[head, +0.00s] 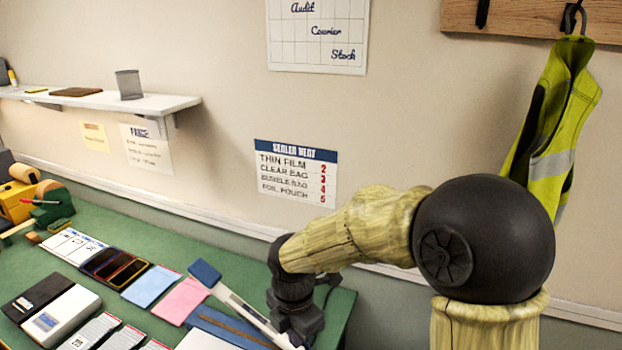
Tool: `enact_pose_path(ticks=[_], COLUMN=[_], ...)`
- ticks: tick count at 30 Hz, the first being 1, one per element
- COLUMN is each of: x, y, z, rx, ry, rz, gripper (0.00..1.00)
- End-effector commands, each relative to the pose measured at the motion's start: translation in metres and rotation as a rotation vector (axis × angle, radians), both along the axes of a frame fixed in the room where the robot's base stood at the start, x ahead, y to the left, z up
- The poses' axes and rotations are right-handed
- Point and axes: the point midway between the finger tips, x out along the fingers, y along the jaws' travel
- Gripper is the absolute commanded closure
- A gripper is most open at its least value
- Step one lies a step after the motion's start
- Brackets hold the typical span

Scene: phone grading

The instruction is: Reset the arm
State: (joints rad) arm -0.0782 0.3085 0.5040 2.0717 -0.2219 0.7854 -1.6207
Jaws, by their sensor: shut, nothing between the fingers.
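My arm reaches in from the right of the head view, with a pale, wood-like forearm and a large black joint. It bends down at a black wrist over the right end of the green table. My gripper (297,322) is the dark block below the wrist, pointing down and shut on nothing. Its fingertips are hard to make out. A white lever with a blue end (205,273) lies just left of the gripper; I cannot tell whether they touch.
The green table (225,262) holds a pink sheet (181,301), a blue sheet (150,285), dark phones (113,267), white boxes (66,315) and a yellow tool (17,203). A wall shelf (150,101) is at upper left. A yellow vest (565,110) hangs at right, behind my arm.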

Motion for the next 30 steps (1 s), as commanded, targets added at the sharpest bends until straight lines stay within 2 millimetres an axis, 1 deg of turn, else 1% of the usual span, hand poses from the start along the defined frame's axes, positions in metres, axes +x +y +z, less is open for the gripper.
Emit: enact_pose_path(ticks=[1, 3, 11, 17, 21, 24, 25, 27, 30], x=[-0.001, -0.003, -0.015, -0.031, -0.045, -0.054, -0.057, -0.06, -0.062], y=[-0.013, -0.03, -0.089, -0.133, -0.162, -0.177, -0.18, -0.185, -0.188], z=[-0.003, -0.007, -0.017, -0.023, -0.027, -0.029, -0.03, -0.03, -0.031], rx=[0.001, 0.009, 0.065, 0.138, 0.205, 0.252, 0.264, 0.286, 0.298], ry=[-0.008, -0.019, -0.061, -0.089, -0.099, -0.101, -0.1, -0.099, -0.097], rz=[-0.12, -0.305, -0.994, -1.532, -1.91, -2.136, -2.187, -2.272, -2.324], gripper=[1.0, 1.0, 1.0, 1.0, 1.0, 1.0, 1.0, 1.0, 1.0])
